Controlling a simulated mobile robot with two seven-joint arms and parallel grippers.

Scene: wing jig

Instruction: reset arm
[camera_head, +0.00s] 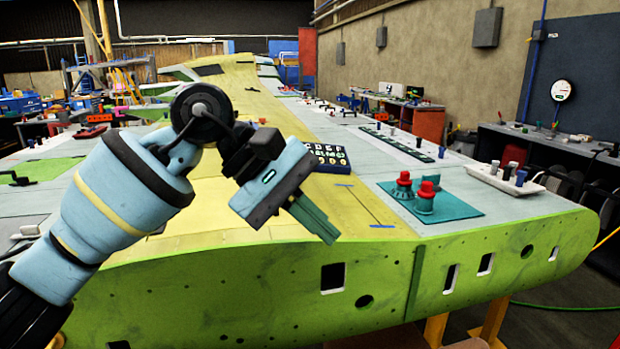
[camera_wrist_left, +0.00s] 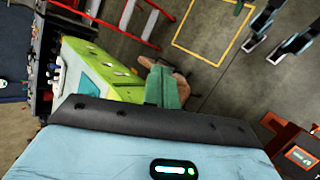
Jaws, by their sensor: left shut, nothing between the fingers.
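My left arm comes in from the left in the head view, in front of the wing's near end. Its left gripper (camera_head: 318,220) points down and to the right, with its green fingers together and nothing between them. The fingers also show shut in the left wrist view (camera_wrist_left: 162,88). The gripper appears in front of the wing's near edge, and I see no contact. The large wing (camera_head: 215,290) has a yellow-green edge with several cut-outs. My right gripper is not in either view.
A teal mat (camera_head: 455,208) with two red-topped pieces (camera_head: 427,197) lies on the wing, right of the gripper. A dark case (camera_head: 329,157) and a white tray (camera_head: 505,178) also lie there. A workbench (camera_head: 545,143) stands along the right wall. Open floor (camera_wrist_left: 205,55) shows in the left wrist view.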

